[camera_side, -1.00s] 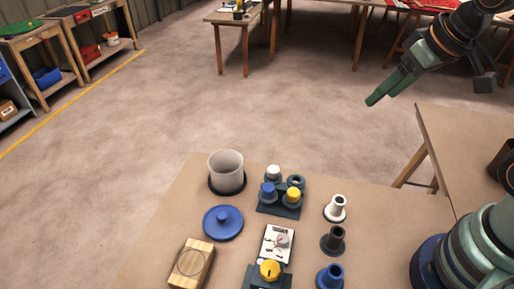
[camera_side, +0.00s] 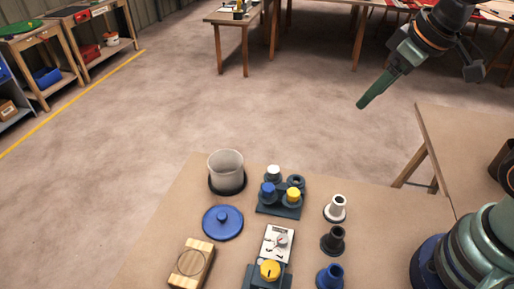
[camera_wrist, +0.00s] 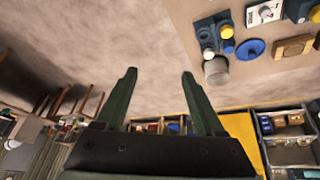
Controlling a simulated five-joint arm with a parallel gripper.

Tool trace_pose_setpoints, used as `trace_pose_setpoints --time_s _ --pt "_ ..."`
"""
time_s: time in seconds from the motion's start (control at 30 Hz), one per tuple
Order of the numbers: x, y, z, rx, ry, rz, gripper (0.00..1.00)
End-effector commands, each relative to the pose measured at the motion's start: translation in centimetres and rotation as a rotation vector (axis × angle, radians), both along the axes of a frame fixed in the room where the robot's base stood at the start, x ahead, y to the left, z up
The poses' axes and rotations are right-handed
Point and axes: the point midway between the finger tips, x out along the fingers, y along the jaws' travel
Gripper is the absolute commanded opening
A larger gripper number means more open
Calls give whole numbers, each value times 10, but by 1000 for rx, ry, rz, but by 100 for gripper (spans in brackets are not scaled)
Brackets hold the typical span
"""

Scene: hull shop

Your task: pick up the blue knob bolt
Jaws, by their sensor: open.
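The blue knob bolt (camera_side: 268,191) stands upright in a dark block (camera_side: 279,210) at the middle of the near table in the side view. White (camera_side: 273,173), black (camera_side: 296,181) and yellow (camera_side: 294,194) knobs stand in the same block. The block also shows small at the top right of the wrist view. My gripper (camera_side: 363,104) is high, up and to the right of the block, far from it. In the wrist view the two green fingers (camera_wrist: 158,74) are apart with nothing between them.
On the table (camera_side: 165,240) are a grey cup (camera_side: 226,168), a blue lid (camera_side: 222,222), a wooden block (camera_side: 192,264) and a dial panel (camera_side: 278,242). White (camera_side: 336,209), black (camera_side: 333,240) and blue (camera_side: 330,277) flared pieces stand right of the knobs. Above the table is clear.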

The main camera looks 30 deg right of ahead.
Motion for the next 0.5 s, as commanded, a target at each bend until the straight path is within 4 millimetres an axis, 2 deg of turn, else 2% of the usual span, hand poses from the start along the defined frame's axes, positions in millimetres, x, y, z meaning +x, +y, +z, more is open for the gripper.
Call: trace_pose_setpoints --time_s 0.27,0.5 --pt "36 74 -18 -201 148 682 71" --pt "51 145 -51 -332 235 1267 71"
